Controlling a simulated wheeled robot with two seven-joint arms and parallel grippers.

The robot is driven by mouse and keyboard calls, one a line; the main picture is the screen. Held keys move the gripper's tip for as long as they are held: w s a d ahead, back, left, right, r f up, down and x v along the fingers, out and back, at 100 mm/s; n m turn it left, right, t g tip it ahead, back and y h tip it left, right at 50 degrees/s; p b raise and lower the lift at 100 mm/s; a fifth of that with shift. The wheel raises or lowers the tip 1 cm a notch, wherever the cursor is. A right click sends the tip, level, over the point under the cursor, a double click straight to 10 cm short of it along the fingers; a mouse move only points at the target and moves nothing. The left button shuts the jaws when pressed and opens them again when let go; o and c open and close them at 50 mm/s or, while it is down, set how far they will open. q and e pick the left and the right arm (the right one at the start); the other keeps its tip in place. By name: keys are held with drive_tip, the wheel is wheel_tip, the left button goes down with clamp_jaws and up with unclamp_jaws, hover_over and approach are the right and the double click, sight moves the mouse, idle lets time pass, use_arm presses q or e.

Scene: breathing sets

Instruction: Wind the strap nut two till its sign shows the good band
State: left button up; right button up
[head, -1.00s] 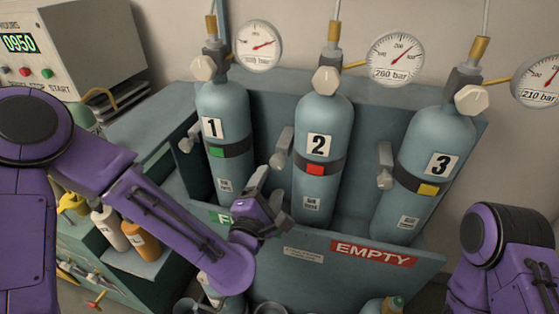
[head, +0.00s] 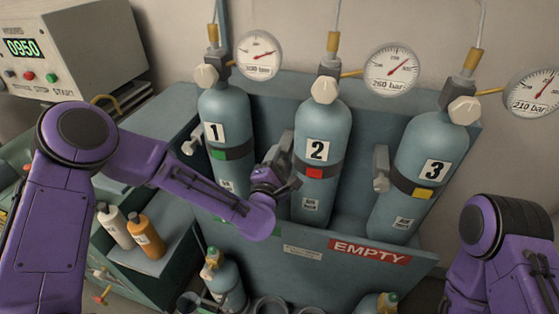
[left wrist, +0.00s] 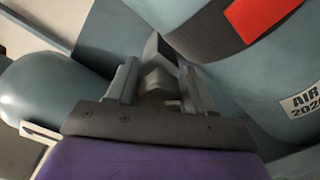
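Cylinder 2 (head: 322,135) stands upright in the rack, with a dark strap (head: 333,168) around it. The strap's sign (head: 314,173) shows red; part of it is also in the left wrist view (left wrist: 255,14). Grey strap nut two (head: 284,146) sticks out at the cylinder's left side, partly hidden by my gripper. My left gripper (head: 280,172) is at this nut. In the left wrist view its two fingers (left wrist: 158,88) stand apart with the nut (left wrist: 155,78) between their tips; I cannot tell whether they touch it. My right gripper is out of view.
Cylinder 1 (head: 222,110) with a green sign and cylinder 3 (head: 437,145) with a yellow sign stand on either side. The rack's front panel (head: 300,235), with an EMPTY label (head: 369,252), lies below. Bottles (head: 146,236) stand at the left.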

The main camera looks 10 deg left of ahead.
use_arm(q)
drive_tip(key=c, duration=0.6)
drive_tip(key=shift+m, duration=0.3)
drive_tip(key=m+b, duration=0.1)
drive_tip(key=m, duration=0.1)
drive_tip(key=shift+f+m+b, duration=0.1)
drive_tip(key=shift+m+b, duration=0.2)
drive_tip(key=shift+m, duration=0.1)
drive_tip(key=shift+m+b, duration=0.55)
drive_tip(key=shift+m, duration=1.75)
drive_tip(key=o, duration=1)
drive_tip(key=shift+o, duration=0.2)
